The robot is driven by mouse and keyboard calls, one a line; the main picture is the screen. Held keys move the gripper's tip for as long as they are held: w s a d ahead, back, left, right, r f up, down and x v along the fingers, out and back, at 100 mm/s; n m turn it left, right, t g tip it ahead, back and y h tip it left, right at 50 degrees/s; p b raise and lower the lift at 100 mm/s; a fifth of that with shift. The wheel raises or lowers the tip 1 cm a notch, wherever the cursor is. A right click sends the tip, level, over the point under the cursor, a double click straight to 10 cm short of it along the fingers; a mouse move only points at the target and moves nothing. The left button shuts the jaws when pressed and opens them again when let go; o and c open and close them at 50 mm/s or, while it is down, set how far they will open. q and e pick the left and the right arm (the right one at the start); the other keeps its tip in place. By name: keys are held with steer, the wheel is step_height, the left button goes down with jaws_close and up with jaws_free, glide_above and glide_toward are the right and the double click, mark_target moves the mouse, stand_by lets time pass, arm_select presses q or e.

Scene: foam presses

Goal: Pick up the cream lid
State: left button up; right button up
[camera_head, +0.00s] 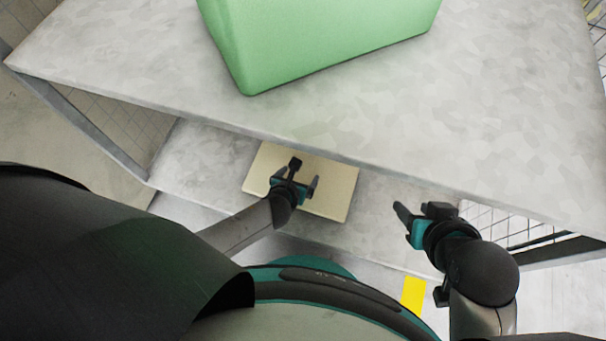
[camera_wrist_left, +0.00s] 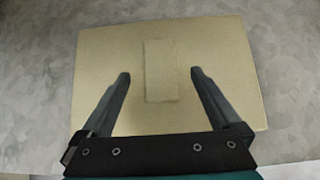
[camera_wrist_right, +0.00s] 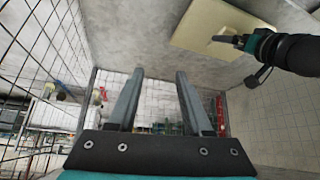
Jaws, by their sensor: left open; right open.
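The cream lid (camera_head: 335,187) is a flat rectangular slab on the lower shelf, partly covered by my left gripper in the head view. In the left wrist view the lid (camera_wrist_left: 215,50) fills most of the picture, with a raised rectangular handle (camera_wrist_left: 161,70) in its middle. My left gripper (camera_head: 301,176) is open above the lid, its fingers on either side of the handle and apart from it in the picture. My right gripper (camera_head: 411,214) is open and empty, to the right of the lid. The lid also shows in the right wrist view (camera_wrist_right: 205,25).
A green foam block or box (camera_head: 320,40) stands on the upper table top (camera_head: 490,110), which overhangs the back of the lower shelf (camera_head: 200,165). A frame post (camera_head: 100,135) stands at the left. Wire mesh (camera_wrist_right: 40,55) is near my right gripper. A yellow patch (camera_head: 413,294) lies on the floor.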

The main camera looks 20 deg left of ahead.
mark_target(303, 175)
arm_select(q)
steer(key=shift+b+x, duration=0.5)
steer(key=shift+x, duration=0.3)
steer(key=shift+w+f, duration=0.15)
steer(key=shift+f, duration=0.1)
steer(key=shift+w+b, duration=0.15)
steer(key=shift+b, duration=0.15)
arm_select(e)
steer(key=shift+w+a+t+y, duration=0.5)
steer(key=shift+w+a+t, duration=0.2)
steer(key=shift+a+t, duration=0.25)
steer(key=shift+w+a+t+y, duration=0.5)
steer(key=shift+w+a+t, duration=0.2)
steer(key=shift+a, duration=0.35)
arm_select(q)
steer(key=c, duration=1.4)
steer(key=shift+c, duration=0.2)
arm_select(e)
steer(key=shift+s+d, duration=0.1)
steer(key=shift+d, duration=0.05)
